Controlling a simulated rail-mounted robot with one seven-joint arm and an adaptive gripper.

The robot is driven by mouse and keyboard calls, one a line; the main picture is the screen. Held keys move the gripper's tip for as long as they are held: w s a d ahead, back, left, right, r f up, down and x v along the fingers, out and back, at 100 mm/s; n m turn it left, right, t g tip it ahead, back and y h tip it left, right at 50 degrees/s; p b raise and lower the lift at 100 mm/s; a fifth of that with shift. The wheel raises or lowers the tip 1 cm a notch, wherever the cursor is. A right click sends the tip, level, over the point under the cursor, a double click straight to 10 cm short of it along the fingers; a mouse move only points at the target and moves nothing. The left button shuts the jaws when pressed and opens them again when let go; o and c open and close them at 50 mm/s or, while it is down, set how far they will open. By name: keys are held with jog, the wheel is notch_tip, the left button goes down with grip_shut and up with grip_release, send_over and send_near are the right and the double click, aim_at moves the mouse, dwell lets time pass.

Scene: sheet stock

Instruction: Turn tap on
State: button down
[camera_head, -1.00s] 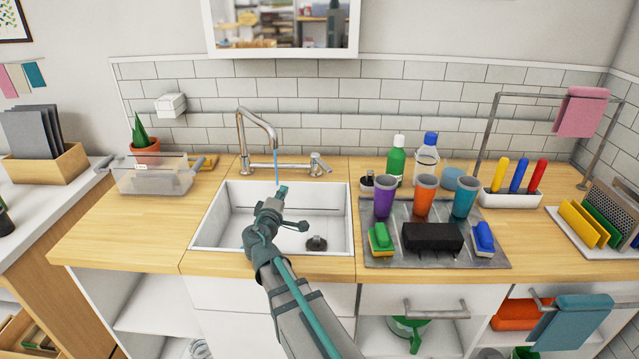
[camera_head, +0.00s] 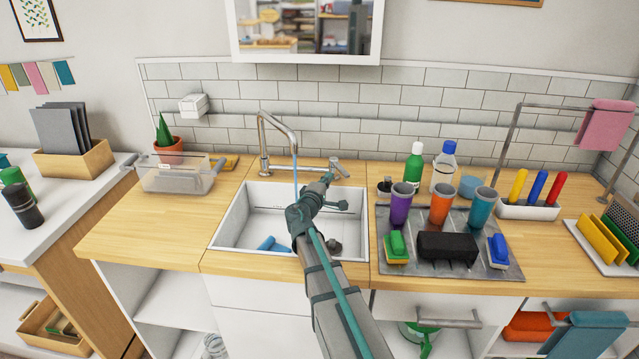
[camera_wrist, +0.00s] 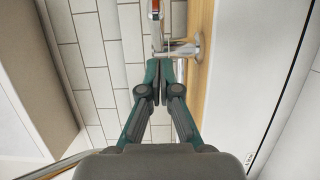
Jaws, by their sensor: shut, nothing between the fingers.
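The chrome tap (camera_head: 270,135) rises behind the white sink (camera_head: 232,232). A thin blue stream runs down from its spout. The tap's handle (camera_head: 338,168) is at the right end of its base bar. My gripper (camera_head: 328,177) is shut and empty, its tips over the back right of the sink, close to the handle. In the wrist view, my gripper (camera_wrist: 158,98) points at the tap's metal parts (camera_wrist: 187,48). Whether the tips touch the handle I cannot tell. A blue shape (camera_head: 272,243) lies on the sink floor, partly hidden by my arm.
A metal tray (camera_head: 400,264) with cups, sponges and a black block is right of the sink. Green and clear bottles (camera_head: 414,163) stand behind it. A clear box (camera_head: 177,177) and a potted plant (camera_head: 168,148) are at left. The wooden counter (camera_head: 135,225) is clear in front of them.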

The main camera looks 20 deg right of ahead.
aim_at(342, 175)
jog(key=shift+d+p, duration=0.3)
jog(key=shift+d, duration=0.95)
jog(key=shift+s, duration=0.1)
jog(key=shift+s+d+b, duration=0.1)
jog(key=shift+d+b, duration=0.8)
jog(key=shift+b, duration=0.3)
